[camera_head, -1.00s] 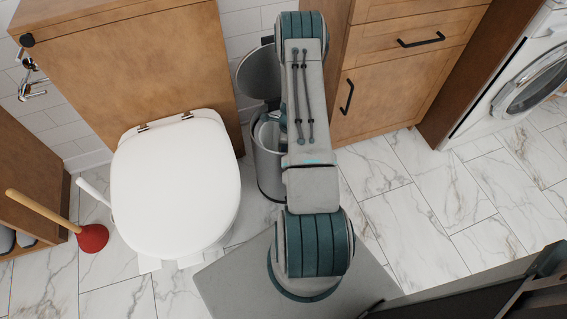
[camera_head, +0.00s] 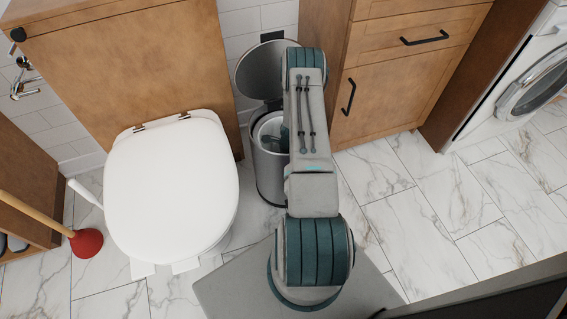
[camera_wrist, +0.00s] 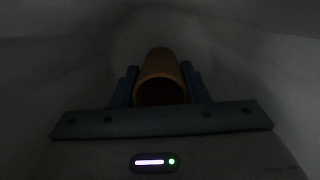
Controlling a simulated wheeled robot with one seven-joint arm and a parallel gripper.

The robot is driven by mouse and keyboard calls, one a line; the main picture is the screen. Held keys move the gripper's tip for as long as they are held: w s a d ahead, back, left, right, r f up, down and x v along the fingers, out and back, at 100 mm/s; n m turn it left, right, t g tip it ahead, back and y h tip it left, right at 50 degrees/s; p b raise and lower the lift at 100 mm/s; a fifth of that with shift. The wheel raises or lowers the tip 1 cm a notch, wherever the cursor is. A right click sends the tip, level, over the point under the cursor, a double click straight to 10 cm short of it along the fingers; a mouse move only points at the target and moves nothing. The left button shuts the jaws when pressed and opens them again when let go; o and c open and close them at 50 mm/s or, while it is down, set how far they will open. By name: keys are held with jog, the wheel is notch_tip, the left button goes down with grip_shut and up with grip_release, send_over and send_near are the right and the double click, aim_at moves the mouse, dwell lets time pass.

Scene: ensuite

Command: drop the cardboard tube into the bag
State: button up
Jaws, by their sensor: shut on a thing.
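In the wrist view, an orange-brown cardboard tube (camera_wrist: 160,66) sits between the two dark fingers of my gripper (camera_wrist: 160,82), which is shut on it. Its dark open end faces the camera. Dim, pale, creased walls of the bag (camera_wrist: 60,65) surround the tube and gripper. In the head view, the bag's pale lining (camera_head: 262,125) shows in the mouth of a round metal bin (camera_head: 268,178). Part of my wrist shows inside that mouth; my arm covers the bin's right side. The tube is hidden in the head view.
The bin's round lid (camera_head: 262,68) stands open behind it. A toilet with its lid down (camera_head: 172,185) is close on the left, and a wooden cabinet (camera_head: 385,90) on the right. A red plunger (camera_head: 87,242) stands at far left. The marble floor at right is clear.

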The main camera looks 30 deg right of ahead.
jog(key=shift+f+b, duration=0.65)
jog(key=o, duration=1)
jog(key=shift+r, duration=0.15)
